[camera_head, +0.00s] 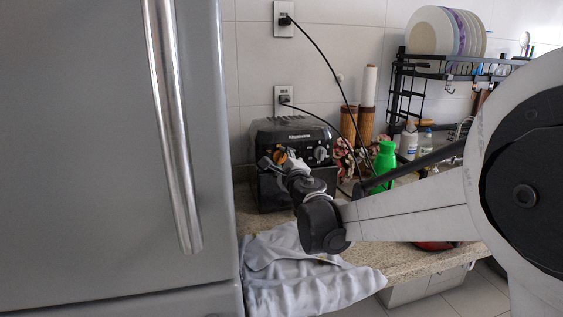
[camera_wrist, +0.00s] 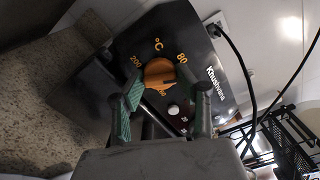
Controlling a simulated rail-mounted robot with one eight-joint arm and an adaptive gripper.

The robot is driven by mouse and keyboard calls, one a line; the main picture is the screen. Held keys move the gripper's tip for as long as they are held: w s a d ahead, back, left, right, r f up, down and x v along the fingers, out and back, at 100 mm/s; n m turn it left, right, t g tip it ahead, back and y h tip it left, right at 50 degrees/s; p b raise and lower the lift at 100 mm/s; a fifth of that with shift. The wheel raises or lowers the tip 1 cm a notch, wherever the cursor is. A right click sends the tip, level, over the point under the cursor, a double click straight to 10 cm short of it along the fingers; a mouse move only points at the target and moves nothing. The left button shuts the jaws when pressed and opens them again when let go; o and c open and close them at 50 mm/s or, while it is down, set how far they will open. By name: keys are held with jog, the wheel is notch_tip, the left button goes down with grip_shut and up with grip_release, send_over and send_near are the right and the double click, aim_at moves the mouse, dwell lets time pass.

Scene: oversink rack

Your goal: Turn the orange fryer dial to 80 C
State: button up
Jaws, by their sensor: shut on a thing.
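The orange fryer dial (camera_wrist: 158,72) is on the dark front panel of the fryer, with "°C", "80" and "200" printed in orange around it. It shows small in the head view (camera_head: 280,156), partly hidden by my gripper. My gripper (camera_wrist: 161,86) is at the panel, one green-padded finger on each side of the dial, shut on it. A dark mark shows at the dial's lower edge, near partly hidden print; I cannot read its exact setting. The black fryer (camera_head: 291,131) stands on the counter.
A second, grey knob (camera_head: 321,153) is right of the dial. A green bottle (camera_head: 385,160) and a black dish rack (camera_head: 432,68) with plates are further right. The fridge (camera_head: 110,150) stands close on the left. A white cloth (camera_head: 305,280) hangs over the counter edge.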

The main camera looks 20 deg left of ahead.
jog(key=n, duration=0.4)
jog(key=shift+n, duration=0.3)
dwell(0.4)
jog(key=o, duration=1.1)
jog(key=v, duration=1.2)
